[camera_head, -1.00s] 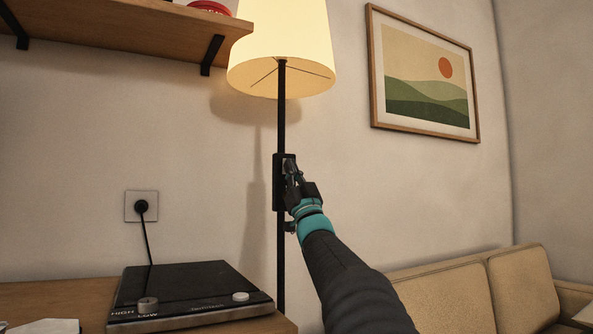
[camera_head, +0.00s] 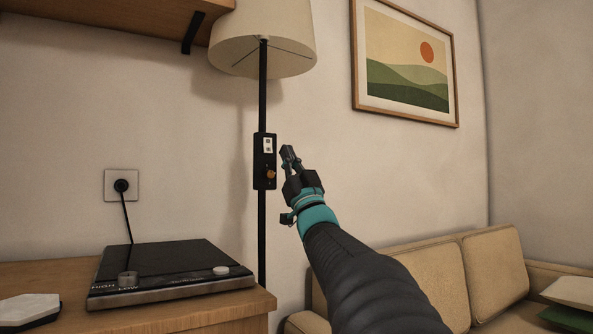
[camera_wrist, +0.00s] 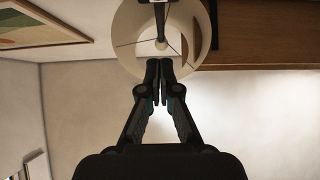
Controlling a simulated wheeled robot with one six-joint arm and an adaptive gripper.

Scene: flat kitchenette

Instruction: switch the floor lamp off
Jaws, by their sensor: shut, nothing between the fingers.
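The floor lamp has a cream shade (camera_head: 262,40) that is unlit, on a thin black pole (camera_head: 262,225). A black control box (camera_head: 264,161) sits on the pole, with a white switch plate (camera_head: 268,145) on its upper part and a small orange-brown knob (camera_head: 270,174) below. My gripper (camera_head: 288,152) is shut and empty, just right of the box, with a visible gap between them in the head view. In the wrist view my gripper (camera_wrist: 159,68) has its fingers together, with the lamp shade (camera_wrist: 135,55) beyond them. The box is not clearly seen there.
A hotplate (camera_head: 172,274) stands on the wooden counter (camera_head: 215,314) at lower left, plugged into a wall socket (camera_head: 121,185). A wooden shelf (camera_head: 130,18) hangs above. A tan sofa (camera_head: 430,277) stands at right, below a framed picture (camera_head: 407,62).

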